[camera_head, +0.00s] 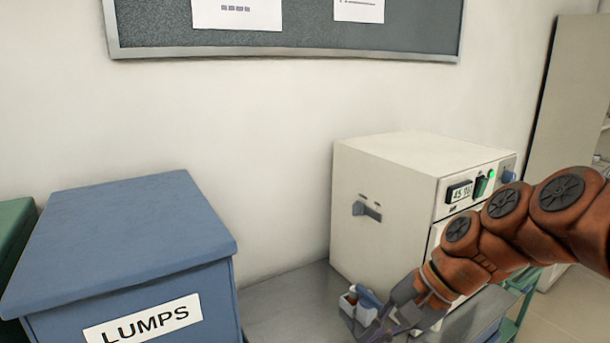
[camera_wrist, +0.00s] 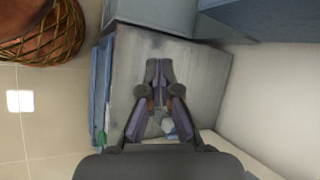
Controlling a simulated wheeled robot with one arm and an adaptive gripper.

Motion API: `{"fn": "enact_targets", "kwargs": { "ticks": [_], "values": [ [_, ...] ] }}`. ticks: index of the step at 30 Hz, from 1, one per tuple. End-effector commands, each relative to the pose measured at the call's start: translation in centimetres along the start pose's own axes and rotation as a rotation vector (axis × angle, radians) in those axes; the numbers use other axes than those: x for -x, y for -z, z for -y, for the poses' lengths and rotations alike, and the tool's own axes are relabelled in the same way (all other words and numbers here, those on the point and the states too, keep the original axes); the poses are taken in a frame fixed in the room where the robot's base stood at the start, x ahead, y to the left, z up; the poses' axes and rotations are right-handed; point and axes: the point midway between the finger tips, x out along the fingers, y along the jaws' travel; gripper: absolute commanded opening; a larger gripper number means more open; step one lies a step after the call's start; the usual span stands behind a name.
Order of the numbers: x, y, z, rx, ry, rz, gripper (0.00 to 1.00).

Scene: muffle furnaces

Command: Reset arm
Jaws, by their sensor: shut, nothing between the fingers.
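My orange arm reaches in from the right in the head view. My gripper (camera_head: 376,334) is low over the grey metal table (camera_head: 290,305), in front of the white furnace (camera_head: 385,200). In the wrist view my gripper (camera_wrist: 160,66) has its fingertips together with nothing between them, above the table top (camera_wrist: 205,75). Part of the gripper is cut off by the bottom edge of the head view.
A blue bin (camera_head: 125,240) labelled LUMPS stands at the left, with a green bin (camera_head: 14,235) beside it. Small blue and white items (camera_head: 362,300) are close by my gripper. The furnace has a lit display (camera_head: 460,192). A notice board (camera_head: 290,35) hangs behind.

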Motion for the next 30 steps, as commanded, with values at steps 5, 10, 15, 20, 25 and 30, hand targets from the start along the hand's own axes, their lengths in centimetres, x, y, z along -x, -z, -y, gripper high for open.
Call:
{"fn": "enact_targets", "kwargs": {
  "ticks": [5,10,15,20,25,30],
  "values": [
    [-2.8,-4.0,-6.5,0.24,-0.241,-0.037,0.0],
    [-3.6,-6.0,-13.2,0.433,-0.45,-0.054,0.0],
    [-3.4,-7.0,-18.5,0.561,-0.602,-0.047,0.0],
    [-3.1,-7.3,-20.9,0.611,-0.668,-0.037,0.0],
    [-3.0,-7.3,-21.1,0.617,-0.675,-0.036,0.0],
    [-3.0,-7.3,-21.1,0.617,-0.675,-0.036,0.0]
  ]
}}
